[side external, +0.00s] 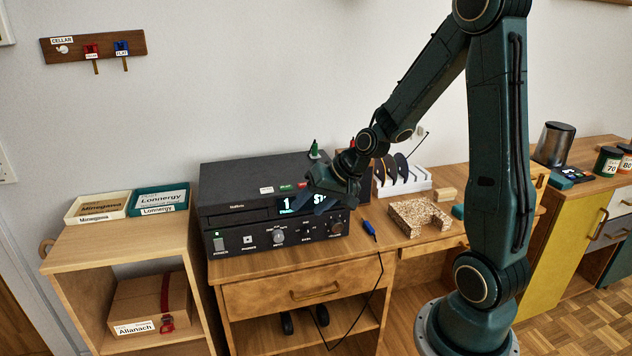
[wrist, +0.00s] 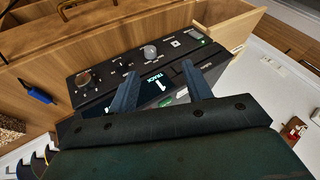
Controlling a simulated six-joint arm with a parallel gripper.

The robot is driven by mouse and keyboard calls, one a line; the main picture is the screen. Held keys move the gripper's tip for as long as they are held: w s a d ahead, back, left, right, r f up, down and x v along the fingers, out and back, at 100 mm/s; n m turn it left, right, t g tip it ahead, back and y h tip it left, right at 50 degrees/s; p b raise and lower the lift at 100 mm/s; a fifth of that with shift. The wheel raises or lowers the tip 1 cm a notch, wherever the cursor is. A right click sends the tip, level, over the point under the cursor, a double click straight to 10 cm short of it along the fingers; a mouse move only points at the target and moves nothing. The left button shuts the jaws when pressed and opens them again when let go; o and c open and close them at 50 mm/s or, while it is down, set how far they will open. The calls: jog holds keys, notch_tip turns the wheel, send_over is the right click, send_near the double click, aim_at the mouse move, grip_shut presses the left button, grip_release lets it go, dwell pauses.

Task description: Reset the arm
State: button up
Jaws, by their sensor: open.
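My arm reaches in from the right in the side external view. My gripper (side external: 322,192) hangs in front of the right part of the black player's (side external: 222,200) face, near its lit display (side external: 287,206). In the wrist view the two fingers of my gripper (wrist: 160,88) stand apart with nothing held between them. The player's front with its knobs lies beyond the fingertips (wrist: 150,52). Whether the fingers touch the player cannot be told.
A blue-handled tool (side external: 369,229) with a black cable lies on the desk right of the player. A cork block (side external: 419,216) and a white rack (side external: 403,183) with dark discs stand further right. Labelled trays (side external: 97,207) sit on the left shelf.

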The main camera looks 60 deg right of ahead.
jog(key=s+a+r+n+g, duration=0.1)
jog(key=s+a+r+n, duration=0.2)
jog(key=s, duration=0.6)
jog(key=s+a+r+n+h, duration=0.1)
jog(key=s+a+r+n, duration=0.3)
jog(key=s+a+r, duration=0.4)
notch_tip(320, 180, up, 2)
jog(key=shift+s+a+r+n+g, duration=0.3)
jog(key=shift+s+g, duration=0.1)
jog(key=shift+s, duration=0.55)
jog(key=shift+o, duration=0.4)
jog(key=shift+w+d, duration=0.1)
